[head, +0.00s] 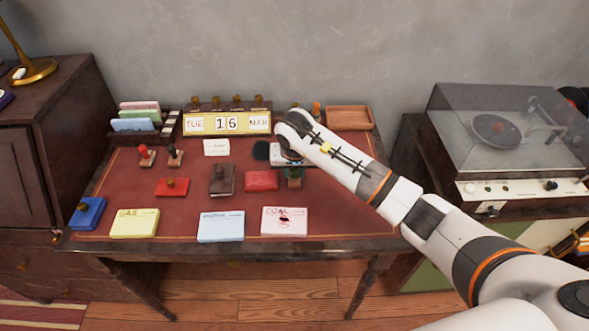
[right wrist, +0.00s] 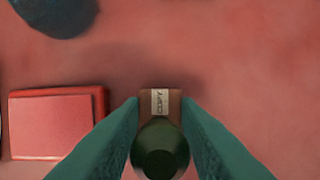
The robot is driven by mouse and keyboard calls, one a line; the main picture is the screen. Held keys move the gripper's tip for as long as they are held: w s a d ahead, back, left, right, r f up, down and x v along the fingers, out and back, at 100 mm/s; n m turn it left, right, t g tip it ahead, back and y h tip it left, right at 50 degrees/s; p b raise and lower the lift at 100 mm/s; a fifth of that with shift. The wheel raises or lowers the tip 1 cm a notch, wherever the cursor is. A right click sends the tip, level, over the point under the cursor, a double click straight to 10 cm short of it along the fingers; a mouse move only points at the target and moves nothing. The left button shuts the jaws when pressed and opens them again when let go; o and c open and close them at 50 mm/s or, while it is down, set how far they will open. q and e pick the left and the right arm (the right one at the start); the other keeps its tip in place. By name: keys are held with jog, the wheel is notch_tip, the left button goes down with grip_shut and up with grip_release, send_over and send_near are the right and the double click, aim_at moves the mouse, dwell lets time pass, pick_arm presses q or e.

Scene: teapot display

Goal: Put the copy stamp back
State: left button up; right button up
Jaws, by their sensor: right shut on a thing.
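The copy stamp is a small brown block with a pale "COPY" label (right wrist: 160,102) and a dark green round knob (right wrist: 160,152). My right gripper (right wrist: 160,135) is shut on it, with a teal finger on either side. In the head view, my right gripper (head: 294,177) points down over the red desk top, right of the red pad box, and its fingers largely hide the stamp. Whether the stamp touches the desk I cannot tell. My left gripper is not in view.
A red pad box (head: 262,181) lies just left of the gripper; a dark round object (head: 261,150) stands behind it. Pink cards (head: 284,221) lie in front. A calendar (head: 227,123) with several knobs behind it and a wooden tray (head: 349,118) stand at the back.

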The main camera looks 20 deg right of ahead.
aim_at(295, 185)
jog(key=shift+f, duration=0.2)
jog(key=o, duration=0.8)
jog(key=shift+r, duration=0.6)
jog(key=b+v, duration=0.1)
jog(key=v, duration=1)
jog(key=shift+s+r, duration=0.1)
jog(key=shift+s, duration=0.05)
